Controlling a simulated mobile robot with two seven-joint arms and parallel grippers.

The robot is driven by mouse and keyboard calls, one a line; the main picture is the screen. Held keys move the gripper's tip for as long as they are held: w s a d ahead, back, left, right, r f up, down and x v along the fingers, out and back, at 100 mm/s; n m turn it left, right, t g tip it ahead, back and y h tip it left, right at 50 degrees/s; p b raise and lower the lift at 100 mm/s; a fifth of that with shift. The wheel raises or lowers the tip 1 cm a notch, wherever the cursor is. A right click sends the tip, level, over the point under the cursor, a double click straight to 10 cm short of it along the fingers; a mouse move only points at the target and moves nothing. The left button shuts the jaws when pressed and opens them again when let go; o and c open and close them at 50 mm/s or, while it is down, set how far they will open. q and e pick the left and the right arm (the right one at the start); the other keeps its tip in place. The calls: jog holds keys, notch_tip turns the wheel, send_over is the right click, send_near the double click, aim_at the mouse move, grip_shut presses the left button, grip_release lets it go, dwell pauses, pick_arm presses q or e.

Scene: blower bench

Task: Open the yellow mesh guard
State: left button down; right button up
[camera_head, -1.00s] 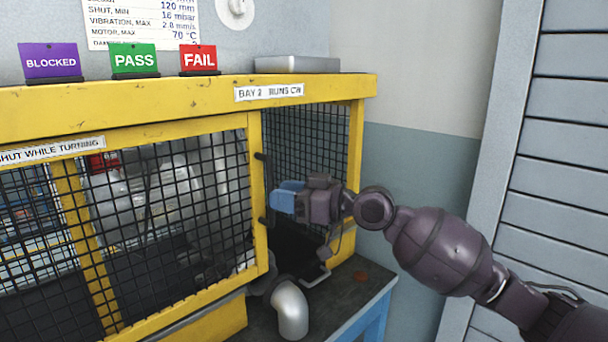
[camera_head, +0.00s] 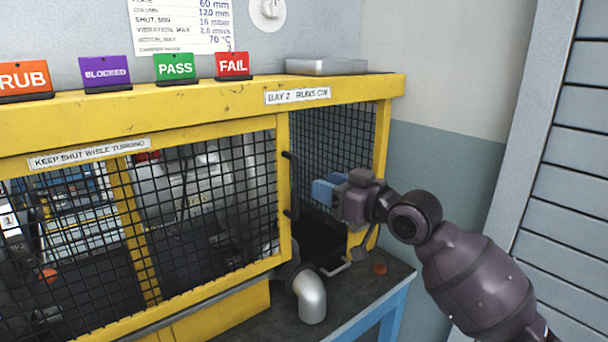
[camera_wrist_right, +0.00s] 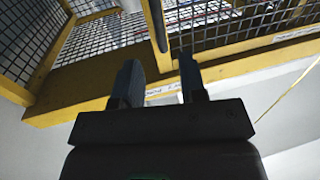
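The yellow mesh guard (camera_head: 283,205) is a yellow-framed panel of black mesh across the front of the bench enclosure. A black upright handle (camera_head: 290,180) is on its right edge post. My right gripper (camera_head: 321,190), with blue fingers, is just right of the handle and appears apart from it. In the right wrist view the gripper (camera_wrist_right: 158,78) has its fingers apart, with nothing between them. Yellow frame and mesh show beyond the fingertips. To the right of the guard's edge, more mesh shows; I cannot tell how far the guard is open. My left gripper is not in view.
A grey elbow pipe (camera_head: 311,298) sticks out at the guard's lower right corner, over the dark bench top (camera_head: 352,293). Coloured signs, including a green PASS sign (camera_head: 176,67), and a grey flat box (camera_head: 326,66) stand on the yellow top rail. A slatted grey panel (camera_head: 565,150) is at right.

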jog(key=x, duration=0.8)
jog(key=shift+w+a+b, duration=0.25)
jog(key=shift+a+b, duration=0.05)
jog(key=shift+b, duration=0.05)
grip_shut()
